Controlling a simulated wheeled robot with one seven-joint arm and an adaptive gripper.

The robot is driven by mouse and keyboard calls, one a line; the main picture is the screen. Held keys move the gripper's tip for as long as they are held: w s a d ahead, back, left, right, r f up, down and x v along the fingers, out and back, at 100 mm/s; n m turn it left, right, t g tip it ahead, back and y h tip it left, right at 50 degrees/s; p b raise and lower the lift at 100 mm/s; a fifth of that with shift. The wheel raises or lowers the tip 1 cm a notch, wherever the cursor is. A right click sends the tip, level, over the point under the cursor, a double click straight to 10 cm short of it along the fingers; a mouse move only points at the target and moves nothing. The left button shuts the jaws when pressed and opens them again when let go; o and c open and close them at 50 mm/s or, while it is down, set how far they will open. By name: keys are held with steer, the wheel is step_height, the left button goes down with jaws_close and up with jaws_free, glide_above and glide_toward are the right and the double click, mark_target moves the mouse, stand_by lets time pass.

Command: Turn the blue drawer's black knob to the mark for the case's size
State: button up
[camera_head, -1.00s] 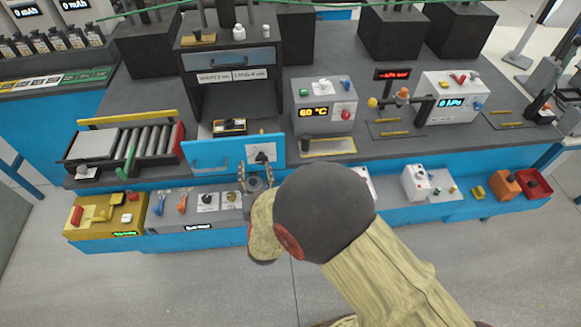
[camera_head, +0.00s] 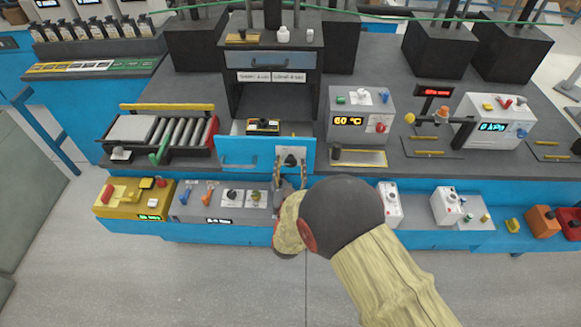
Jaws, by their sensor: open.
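The blue drawer (camera_head: 236,155) is pulled out from the dark cabinet in the middle of the bench. Its black knob (camera_head: 291,160) sits on a white plate at the right of the drawer front. The marks on the plate are too small to read. A small dark case (camera_head: 263,126) with a yellowish top lies in the open drawer. My gripper (camera_head: 290,168) is open in front of the plate, with one finger on each side of the knob. I cannot tell whether the fingers touch it.
White labels (camera_head: 272,76) with black print, hard to read, hang on the cabinet above. A grey box showing 60 °C (camera_head: 359,112) stands to the right. A grey panel with knobs (camera_head: 222,200) is on the lower ledge at left, near my gripper.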

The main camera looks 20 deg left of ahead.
steer(key=c, duration=0.3)
steer(key=c, duration=0.7)
steer(key=shift+c, duration=0.8)
